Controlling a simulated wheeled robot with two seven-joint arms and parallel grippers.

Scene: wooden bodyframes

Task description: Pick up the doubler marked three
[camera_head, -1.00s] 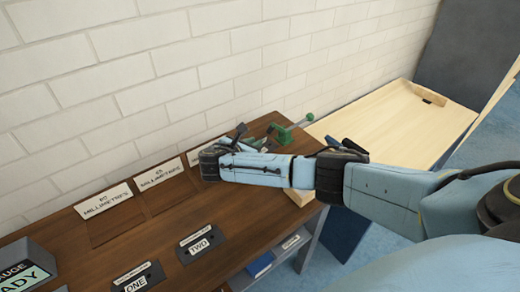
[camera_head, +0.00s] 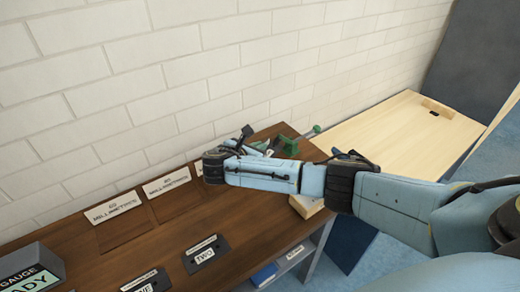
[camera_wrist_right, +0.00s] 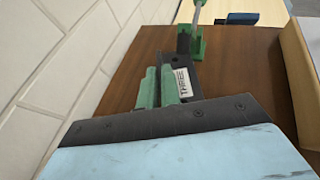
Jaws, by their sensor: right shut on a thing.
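The doubler marked THREE (camera_wrist_right: 181,70) is a dark plate with a white label, in the middle of the right wrist view. My right gripper (camera_wrist_right: 160,84) has its green fingers close together at the doubler's near left part, shut on it. I cannot tell whether the plate is clear of the wooden bench. In the head view the right wrist hides the doubler and most of the fingers. The doubler marked TWO (camera_head: 205,255) lies on the bench, with another dark plate (camera_head: 147,282), its label partly cut off, nearer. My left gripper is not in view.
A green toggle clamp (camera_wrist_right: 192,38) stands just beyond the doubler; it also shows in the head view (camera_head: 289,145). A brick wall (camera_head: 180,85) runs along the back. A pale wooden table (camera_head: 400,135) stands at right. A gauge box (camera_head: 30,270) sits at lower left.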

